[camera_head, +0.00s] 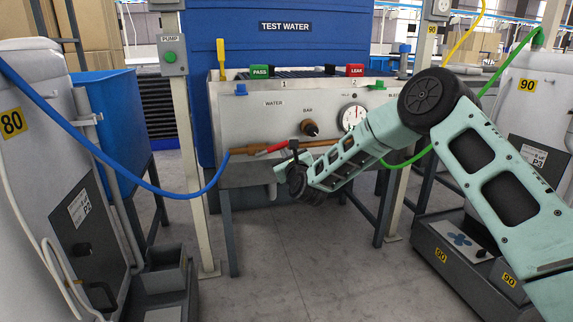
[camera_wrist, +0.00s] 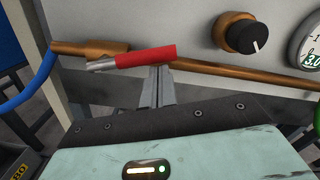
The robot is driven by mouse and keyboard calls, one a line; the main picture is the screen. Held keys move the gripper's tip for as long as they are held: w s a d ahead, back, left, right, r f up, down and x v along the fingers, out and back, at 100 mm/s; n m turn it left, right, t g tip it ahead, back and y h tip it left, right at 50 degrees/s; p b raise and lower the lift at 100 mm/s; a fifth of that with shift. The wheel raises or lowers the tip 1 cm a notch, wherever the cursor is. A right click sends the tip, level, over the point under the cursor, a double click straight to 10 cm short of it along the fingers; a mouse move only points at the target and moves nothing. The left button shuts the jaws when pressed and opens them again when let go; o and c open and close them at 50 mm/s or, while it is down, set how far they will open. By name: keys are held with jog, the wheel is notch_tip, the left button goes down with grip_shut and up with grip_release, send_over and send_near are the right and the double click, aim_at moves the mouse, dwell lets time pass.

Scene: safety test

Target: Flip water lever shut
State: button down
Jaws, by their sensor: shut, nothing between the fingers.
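The water lever has a red handle (camera_wrist: 146,56) and lies roughly along the copper pipe (camera_wrist: 220,74) in the wrist view, slightly tilted. Its silver end (camera_wrist: 101,65) is by the pipe's thicker fitting at the left. In the head view the red handle (camera_head: 278,147) shows low on the front of the grey panel. My gripper (camera_wrist: 162,70) is shut and empty, with its fingertips close below the handle's middle. I cannot tell whether they touch it. In the head view my arm hides part of the pipe and panel, and the fingertips are hard to make out.
A brown knob (camera_wrist: 240,36) and a pressure gauge (camera_wrist: 311,48) sit on the panel to the right. A blue hose (camera_head: 165,190) joins the pipe's left end, and a green hose (camera_head: 412,158) runs at the right. White tanks stand on both sides. The floor (camera_head: 270,250) below is clear.

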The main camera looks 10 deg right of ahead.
jog(key=r+n, duration=0.1)
jog(key=r+n+p, duration=0.1)
jog(key=n, duration=0.1)
jog(key=shift+a+r, duration=0.25)
jog(key=a+r+n+p, duration=0.4)
jog(key=a+n, duration=0.1)
jog(key=n, duration=0.5)
jog(key=shift+r+g+y+p, duration=0.3)
jog(key=shift+r, duration=0.05)
jog(key=shift+a, duration=0.25)
